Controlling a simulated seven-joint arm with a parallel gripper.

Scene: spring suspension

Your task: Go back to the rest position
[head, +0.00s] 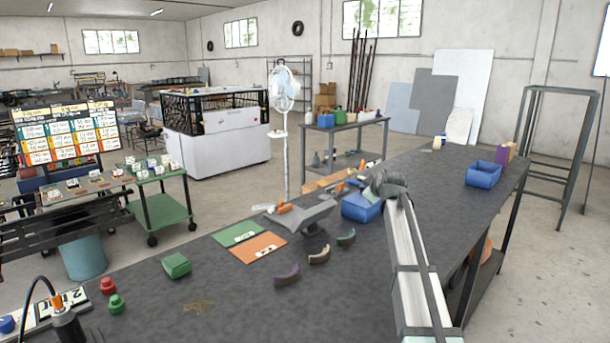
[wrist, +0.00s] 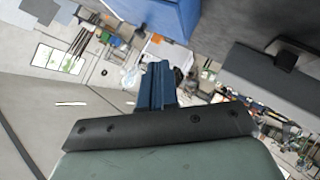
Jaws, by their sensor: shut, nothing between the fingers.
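My gripper shows in the wrist view as two blue fingers (wrist: 156,80) pressed together, with nothing between them. In the head view my arm reaches in from the lower right over the dark workbench (head: 220,312). Its end is beside and partly in front of a blue bin (head: 358,209); the fingertips are not clear there. A large blue surface (wrist: 160,14) fills the top middle of the wrist view, apart from the fingers. The wrist view is strongly tilted.
A grey anvil-like block (head: 312,215), green mat (head: 238,233) and orange mat (head: 258,248) lie left of my arm. Another blue bin (head: 484,174) stands right. Bench between is clear.

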